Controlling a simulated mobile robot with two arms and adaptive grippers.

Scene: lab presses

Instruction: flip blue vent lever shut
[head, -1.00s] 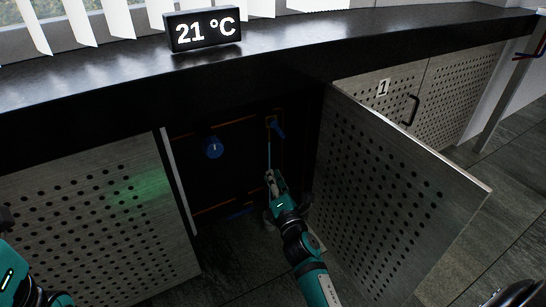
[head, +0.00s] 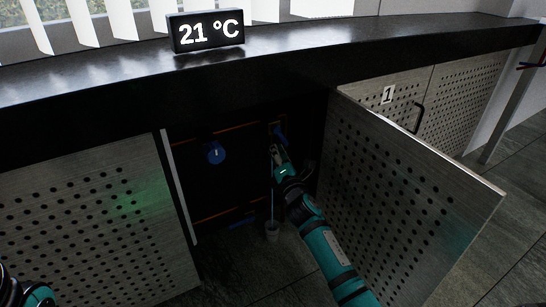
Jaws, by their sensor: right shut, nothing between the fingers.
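A small blue lever (head: 282,133) sits high at the back of the open, dark cabinet, right of a round blue knob (head: 215,152). The lever is small and partly behind my gripper, so its exact angle is hard to tell. My right gripper (head: 276,148) is shut and empty, reaching into the cabinet with its fingertips just below and left of the lever. I cannot tell whether they touch it. Of my left arm only a piece shows at the bottom left corner; its gripper is not visible.
An open perforated door (head: 405,200) stands close right of my right arm. Another perforated panel (head: 85,225) is at left. The black countertop (head: 300,75) overhangs the opening and carries a temperature display (head: 206,32). A small cup-like thing (head: 272,232) is low inside.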

